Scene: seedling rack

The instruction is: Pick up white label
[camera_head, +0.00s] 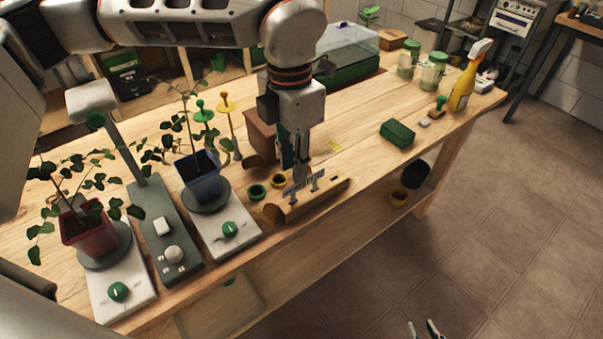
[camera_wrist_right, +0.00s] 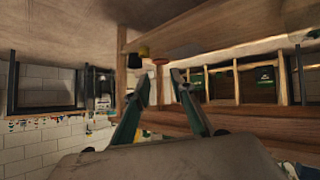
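Several small pale tags (camera_head: 318,178) stand in a wooden block (camera_head: 328,196) near the front edge of the bench in the head view. They look grey-white, and I cannot tell which one is the white label. My left gripper (camera_head: 301,180) points down at the tags from above, its fingers close together and partly hiding them. I cannot tell whether it holds one. My right gripper (camera_head: 425,329) is low at the bottom edge of the head view, away from the bench. In the right wrist view it (camera_wrist_right: 161,80) is open with nothing between its fingertips.
A blue pot with a plant (camera_head: 202,180) and a red pot with a plant (camera_head: 84,228) stand left on the bench (camera_head: 350,105).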

